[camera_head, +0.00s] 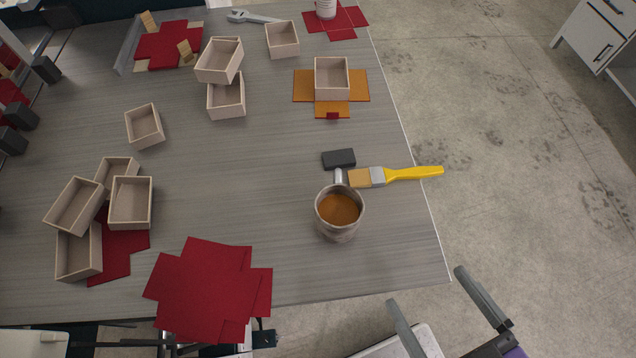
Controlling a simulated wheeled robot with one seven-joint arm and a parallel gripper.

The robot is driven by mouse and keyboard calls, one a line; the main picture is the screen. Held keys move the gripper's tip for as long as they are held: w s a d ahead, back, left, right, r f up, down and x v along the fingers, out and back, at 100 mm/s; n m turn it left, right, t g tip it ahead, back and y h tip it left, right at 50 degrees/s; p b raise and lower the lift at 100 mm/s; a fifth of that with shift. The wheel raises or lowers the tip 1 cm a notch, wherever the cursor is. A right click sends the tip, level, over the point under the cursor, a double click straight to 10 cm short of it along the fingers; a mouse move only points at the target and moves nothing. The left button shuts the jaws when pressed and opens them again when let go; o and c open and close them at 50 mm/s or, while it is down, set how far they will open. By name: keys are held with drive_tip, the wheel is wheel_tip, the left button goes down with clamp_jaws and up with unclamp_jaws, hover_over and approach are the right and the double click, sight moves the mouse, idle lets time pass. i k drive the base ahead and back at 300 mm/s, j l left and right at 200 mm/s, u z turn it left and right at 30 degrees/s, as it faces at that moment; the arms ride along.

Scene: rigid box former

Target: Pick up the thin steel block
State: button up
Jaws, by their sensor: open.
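No piece is clearly a thin steel block. A dark grey rectangular block (338,158) lies on the table behind the metal pot; the pot's short silver handle meets it, and I cannot tell whether it is part of the pot. A thin grey metal strip (130,45) stands at the far left beside a red sheet. My gripper (427,286) is at the lower right, past the table's right front corner. Its two fingers are apart with nothing between them, well away from both pieces.
Red card blanks (205,285) lie at the front. Several open boxes (131,203) stand left and back. The table's middle is clear.

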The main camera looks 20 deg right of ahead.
sight(344, 158)
drive_tip(key=l, duration=1)
drive_tip(key=k+l+u, duration=0.1)
drive_tip(key=l, duration=1.85)
drive_tip(key=k+u, duration=0.05)
